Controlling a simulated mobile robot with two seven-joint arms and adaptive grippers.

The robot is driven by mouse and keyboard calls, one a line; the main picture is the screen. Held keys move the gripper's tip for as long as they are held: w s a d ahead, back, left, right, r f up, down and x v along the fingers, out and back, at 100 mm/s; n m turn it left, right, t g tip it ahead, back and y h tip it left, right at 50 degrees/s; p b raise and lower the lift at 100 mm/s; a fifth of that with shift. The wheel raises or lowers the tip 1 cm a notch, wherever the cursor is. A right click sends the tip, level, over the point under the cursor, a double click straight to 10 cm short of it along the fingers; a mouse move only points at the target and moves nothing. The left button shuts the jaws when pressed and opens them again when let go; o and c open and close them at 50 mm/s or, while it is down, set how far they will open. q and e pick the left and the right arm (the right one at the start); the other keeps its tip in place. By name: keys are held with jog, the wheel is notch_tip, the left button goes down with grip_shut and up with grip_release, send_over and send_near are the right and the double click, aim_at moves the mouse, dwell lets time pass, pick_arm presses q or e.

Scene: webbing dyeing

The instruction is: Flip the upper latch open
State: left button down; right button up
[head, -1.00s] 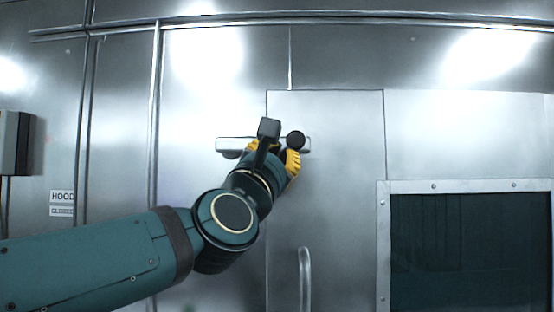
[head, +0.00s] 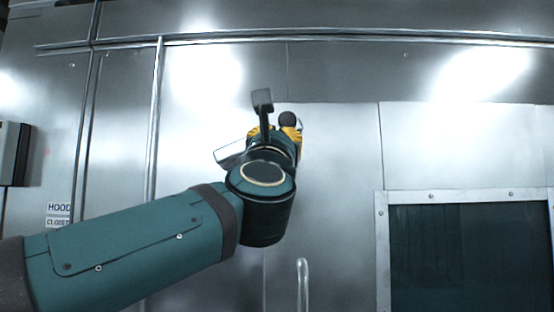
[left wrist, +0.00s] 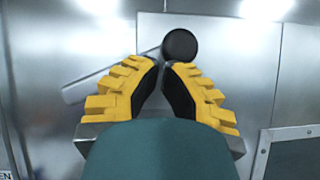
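The upper latch (head: 230,152) is a pale metal bar with a round black knob (head: 287,118) at its right, on the steel wall by the door panel. The bar slants up to the right; my gripper hides its middle. It also shows in the left wrist view (left wrist: 88,88), with the knob (left wrist: 180,46) just beyond the fingertips. My left gripper (left wrist: 162,66) has yellow fingers with black pads, its tips brought together just below and left of the knob. I cannot tell whether they touch it. In the head view the left gripper (head: 277,130) is at the latch. My right gripper is not in view.
A vertical door handle (head: 302,285) is below the latch. A dark framed window (head: 465,255) is at the lower right. A grey box (head: 14,153) and a HOOD CLOSED sign (head: 59,212) are at the left. Vertical pipes run along the wall.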

pick_arm(q)
jog(key=a+r+n+g+y+p, duration=0.2)
jog(key=a+r+n+g+y, duration=0.1)
jog(key=n, duration=0.8)
jog(key=a+r+n+g+y+p, duration=0.1)
jog(key=a+r+n+g+y, duration=0.3)
jog(key=n+y, duration=0.6)
jog(key=shift+a+r+n+p, duration=0.4)
jog(key=shift+a+r+n, duration=0.55)
jog(key=shift+a+n, duration=0.4)
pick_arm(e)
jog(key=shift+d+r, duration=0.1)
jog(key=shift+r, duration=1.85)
pick_arm(q)
jog(key=shift+a+g, duration=0.2)
jog(key=shift+g, duration=0.1)
jog(key=shift+f, duration=0.15)
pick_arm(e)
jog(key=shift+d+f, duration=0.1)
